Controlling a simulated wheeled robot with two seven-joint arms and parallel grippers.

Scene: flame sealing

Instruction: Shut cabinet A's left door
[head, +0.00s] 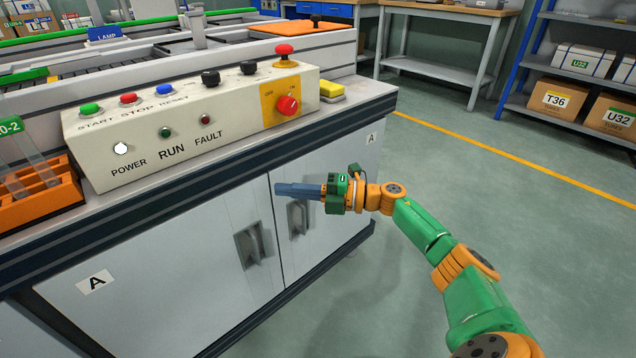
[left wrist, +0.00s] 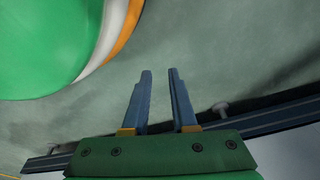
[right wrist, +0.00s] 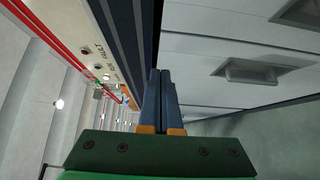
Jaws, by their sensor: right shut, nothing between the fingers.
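Cabinet A's left door (head: 170,270) is a pale grey panel with an "A" label and a recessed grey handle (head: 250,247) near its right edge. It looks flush or nearly flush with the right door (head: 335,185); I cannot tell whether a small gap is left. The right door has its own handle (head: 298,217). My right gripper (head: 277,188) is shut and empty, in front of the upper part of the doors near their seam. In the right wrist view its fingers (right wrist: 160,72) lie together. My left gripper (left wrist: 160,72) is open and empty, above the floor; the head view does not show it.
A control panel (head: 200,125) with buttons and a red knob stands on the cabinet top. An orange rack (head: 40,205) with tubes is at the left, and a yellow sponge-like block (head: 331,90) at the right end. The floor (head: 480,200) right of the cabinet is clear.

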